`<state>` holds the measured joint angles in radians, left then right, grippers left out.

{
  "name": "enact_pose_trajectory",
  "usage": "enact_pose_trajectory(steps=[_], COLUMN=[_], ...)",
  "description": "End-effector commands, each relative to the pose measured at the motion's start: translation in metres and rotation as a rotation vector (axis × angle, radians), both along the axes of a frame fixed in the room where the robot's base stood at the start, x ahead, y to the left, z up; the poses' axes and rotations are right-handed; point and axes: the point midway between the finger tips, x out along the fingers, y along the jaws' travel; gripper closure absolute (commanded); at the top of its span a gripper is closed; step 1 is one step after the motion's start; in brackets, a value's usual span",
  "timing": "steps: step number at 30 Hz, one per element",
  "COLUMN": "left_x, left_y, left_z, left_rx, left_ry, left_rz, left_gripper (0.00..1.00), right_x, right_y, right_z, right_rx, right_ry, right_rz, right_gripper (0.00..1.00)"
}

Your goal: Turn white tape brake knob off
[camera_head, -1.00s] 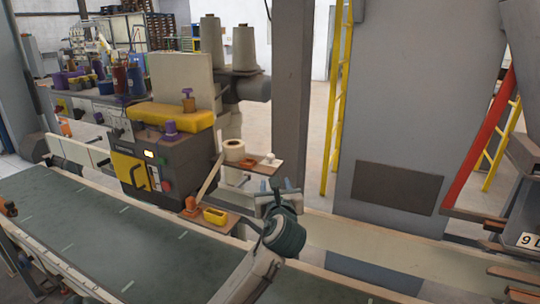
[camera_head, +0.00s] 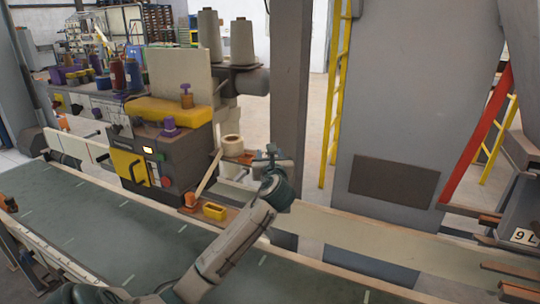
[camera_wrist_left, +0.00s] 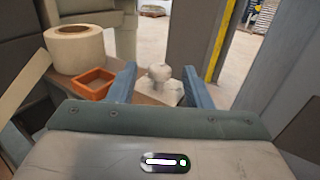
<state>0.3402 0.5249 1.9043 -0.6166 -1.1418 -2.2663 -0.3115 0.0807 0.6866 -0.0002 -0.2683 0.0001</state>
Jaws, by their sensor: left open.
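The white tape brake knob (camera_wrist_left: 160,73) stands on a pale square base (camera_wrist_left: 166,90) in the left wrist view. A white tape roll (camera_wrist_left: 75,48) sits on the same shelf to its left; it also shows in the head view (camera_head: 232,145). My left gripper (camera_wrist_left: 159,67) is open, with the knob appearing between its two blue-grey fingers. I cannot tell whether either finger touches the knob. In the head view my left gripper (camera_head: 271,154) is at the shelf's right end and hides the knob. My right gripper is not in view.
An orange tray (camera_wrist_left: 92,83) lies on the shelf beside the left finger. Left of the shelf stands the machine box with a yellow panel (camera_head: 129,168). A grey column (camera_head: 289,80) rises behind. The green conveyor (camera_head: 90,230) runs in front.

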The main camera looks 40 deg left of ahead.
Motion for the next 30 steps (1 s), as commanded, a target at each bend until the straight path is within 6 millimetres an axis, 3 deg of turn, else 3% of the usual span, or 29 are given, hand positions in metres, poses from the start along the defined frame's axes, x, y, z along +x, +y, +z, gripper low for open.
enact_pose_trajectory(steps=[5, 9, 12, 22, 30], left_x=[0.0, 0.0, 0.0, 0.001, 0.005], left_y=[0.0, 0.0, 0.0, -0.002, -0.005], left_z=[0.0, 0.0, 0.0, 0.002, 0.004], left_rx=[0.0, 0.0, 0.0, -0.004, -0.005], left_ry=[0.0, 0.0, 0.0, 0.0, 0.002], left_rz=[0.0, 0.0, 0.0, 0.046, 0.218], left_gripper=[0.57, 0.84, 1.0, 1.0, 1.0], right_x=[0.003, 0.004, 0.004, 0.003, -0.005], right_y=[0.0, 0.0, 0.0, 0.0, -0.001], right_z=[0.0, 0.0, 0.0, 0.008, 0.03], right_rx=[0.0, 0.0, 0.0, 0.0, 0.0], right_ry=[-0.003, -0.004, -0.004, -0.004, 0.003], right_rz=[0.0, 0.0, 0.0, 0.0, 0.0], right_gripper=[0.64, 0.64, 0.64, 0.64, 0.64])
